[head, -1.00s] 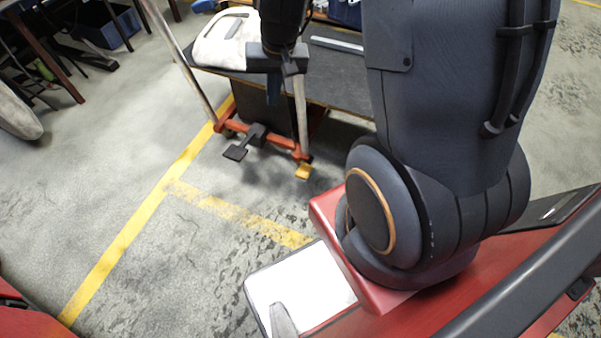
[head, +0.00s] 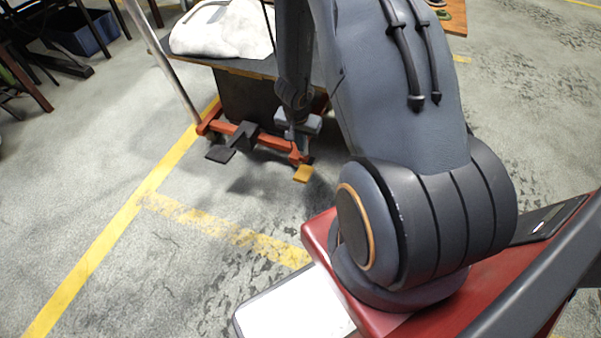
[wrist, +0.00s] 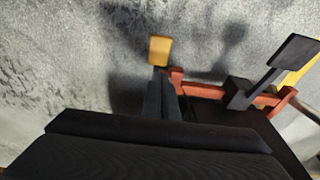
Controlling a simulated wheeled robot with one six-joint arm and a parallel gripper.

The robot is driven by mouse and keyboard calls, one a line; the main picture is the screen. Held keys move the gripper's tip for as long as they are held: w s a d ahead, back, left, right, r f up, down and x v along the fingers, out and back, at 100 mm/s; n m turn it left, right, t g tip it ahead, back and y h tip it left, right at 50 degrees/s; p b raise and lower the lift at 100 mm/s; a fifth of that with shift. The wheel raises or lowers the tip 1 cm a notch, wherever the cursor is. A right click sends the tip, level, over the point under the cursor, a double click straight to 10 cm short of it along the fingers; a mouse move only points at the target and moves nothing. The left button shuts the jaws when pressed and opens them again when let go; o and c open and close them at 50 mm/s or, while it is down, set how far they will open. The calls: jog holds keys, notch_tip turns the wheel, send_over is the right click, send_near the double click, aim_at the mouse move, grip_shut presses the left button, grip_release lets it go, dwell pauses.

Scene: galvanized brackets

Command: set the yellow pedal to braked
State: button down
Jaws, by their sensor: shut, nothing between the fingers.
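The yellow pedal (head: 303,173) sticks out at the right end of the cart's orange-red lower bar, low over the floor. It also shows in the wrist view (wrist: 160,50), at the upper middle. My gripper (head: 302,152) is down at that end of the bar, just above and behind the pedal in the head view. In the wrist view my gripper's fingers (wrist: 160,77) are together and empty, with their tips close to the pedal's near end. I cannot tell whether they touch it. Part of the pedal's mount is hidden behind the fingers.
A black pedal (head: 220,153) on a dark arm sits left along the orange-red bar (head: 240,133). It shows at right in the wrist view (wrist: 294,50). The cart's top carries a pale cloth (head: 222,30). Grey floor with yellow lines (head: 120,215) lies clear in front.

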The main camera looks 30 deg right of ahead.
jog(key=shift+d+f, duration=0.1)
jog(key=shift+f, duration=0.15)
jog(key=b, duration=0.8)
send_over(304, 173)
jog(key=f, duration=1.1)
jog(key=shift+w+a+f, duration=0.1)
jog(key=shift+a+f, duration=0.1)
jog(key=shift+f, duration=0.1)
jog(key=shift+s+a+f+b, duration=0.15)
jog(key=shift+f+b, duration=0.25)
jog(key=shift+f, duration=0.15)
jog(key=shift+s+a+f+b, duration=0.1)
jog(key=shift+f+b, duration=0.3)
jog(key=shift+f, duration=0.15)
